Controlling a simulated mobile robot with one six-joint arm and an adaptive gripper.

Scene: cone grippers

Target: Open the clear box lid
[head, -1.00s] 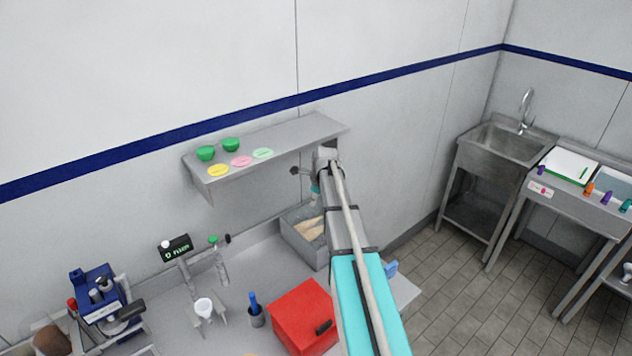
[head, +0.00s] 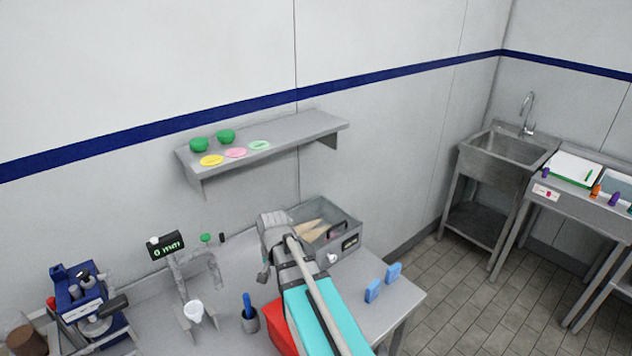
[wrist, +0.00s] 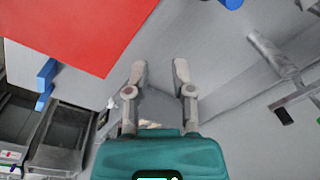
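A grey box (head: 356,236) with beige cones (head: 312,231) inside stands on the worktop against the wall in the head view. A black handle shows above its right part and a dark label is on its front. The clear lid is hard to make out, and I cannot tell its position. My gripper (head: 263,274) hangs left of the box, over the worktop, apart from it. In the wrist view my gripper (wrist: 158,72) has its two fingers apart with nothing between them. The gripper body hides much of the lower part of that view.
A red box (head: 281,330) is partly hidden under my arm; it also shows in the wrist view (wrist: 85,28). Blue blocks (head: 372,291) stand at the right edge. A cup with a blue handle (head: 249,319) and a stand with a display (head: 166,246) are left. A shelf (head: 300,133) hangs above.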

